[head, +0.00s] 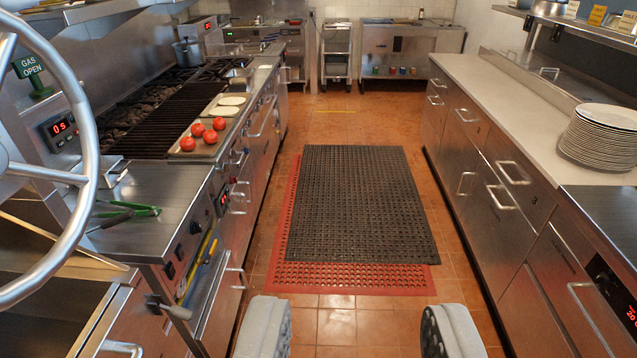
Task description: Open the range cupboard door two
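The range (262,140) runs along the left side, with steel cupboard doors and bar handles on its front. I see this front at a steep angle, and its doors look closed. No door number is readable there, so I cannot tell which is door two. One handle (238,277) stands out low on the near part of the left line. My gripper (356,328) shows as two grey padded fingers at the bottom edge. They are wide apart with nothing between them, over the floor and clear of the range front.
Black and red mats (360,205) lie in the aisle, which is otherwise clear. A counter with drawers (490,170) lines the right, carrying stacked plates (600,137). A large metal wheel (82,170) fills the near left. Tomatoes (197,130) and green-handled tongs (128,209) lie on the left line.

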